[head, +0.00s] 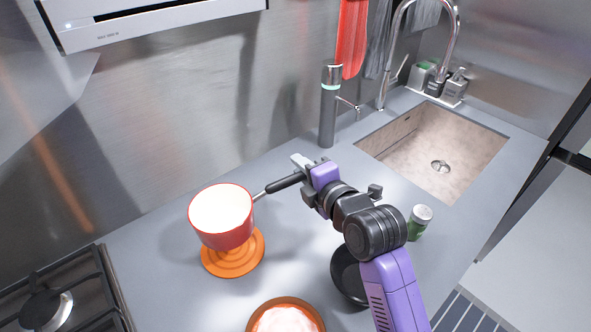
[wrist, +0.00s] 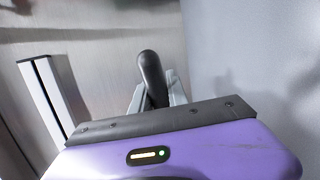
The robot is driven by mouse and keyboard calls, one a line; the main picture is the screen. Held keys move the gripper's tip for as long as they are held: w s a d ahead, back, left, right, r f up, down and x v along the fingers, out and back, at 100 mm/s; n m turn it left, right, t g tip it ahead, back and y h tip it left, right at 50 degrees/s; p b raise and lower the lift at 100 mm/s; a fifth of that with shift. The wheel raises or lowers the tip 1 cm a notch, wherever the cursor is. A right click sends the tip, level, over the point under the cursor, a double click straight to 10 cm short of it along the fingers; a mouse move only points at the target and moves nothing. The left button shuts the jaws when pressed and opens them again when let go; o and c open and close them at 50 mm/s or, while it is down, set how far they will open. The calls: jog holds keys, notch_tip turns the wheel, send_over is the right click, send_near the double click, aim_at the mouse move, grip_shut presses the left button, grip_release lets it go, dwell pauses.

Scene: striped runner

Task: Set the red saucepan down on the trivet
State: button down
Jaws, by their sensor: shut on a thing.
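The red saucepan (head: 222,238) is upright with a pale inside, at the left middle of the head view. My gripper (head: 303,178) is to its right, shut on its dark handle (head: 284,183). The handle (wrist: 152,75) also shows between the fingers (wrist: 155,98) in the wrist view; the pan body is out of that view. The orange round trivet (head: 233,268) lies on the counter, and the pan overlaps and hides its back part. The pan appears over the trivet, but I cannot tell whether its hidden base touches it.
The grey counter (head: 160,262) has a gas hob (head: 75,290) at left and a sink (head: 440,150) at right. A dark bowl (head: 345,283), an orange-rimmed dish (head: 258,308) and a green jar (head: 417,226) stand near my arm. A tall dispenser (head: 328,110) stands behind my gripper.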

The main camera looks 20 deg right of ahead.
jog(key=shift+f+b, duration=2.8)
jog(key=shift+f, duration=0.8)
jog(key=shift+f+b, duration=0.25)
jog(key=shift+b, duration=0.1)
jog(key=c, duration=1.2)
grip_release()
jog(key=shift+s+a, duration=0.1)
jog(key=shift+f, duration=0.15)
jog(key=v, duration=0.7)
jog(key=shift+s+r+b, duration=0.2)
jog(key=shift+s+b, duration=0.2)
jog(key=shift+b, duration=0.05)
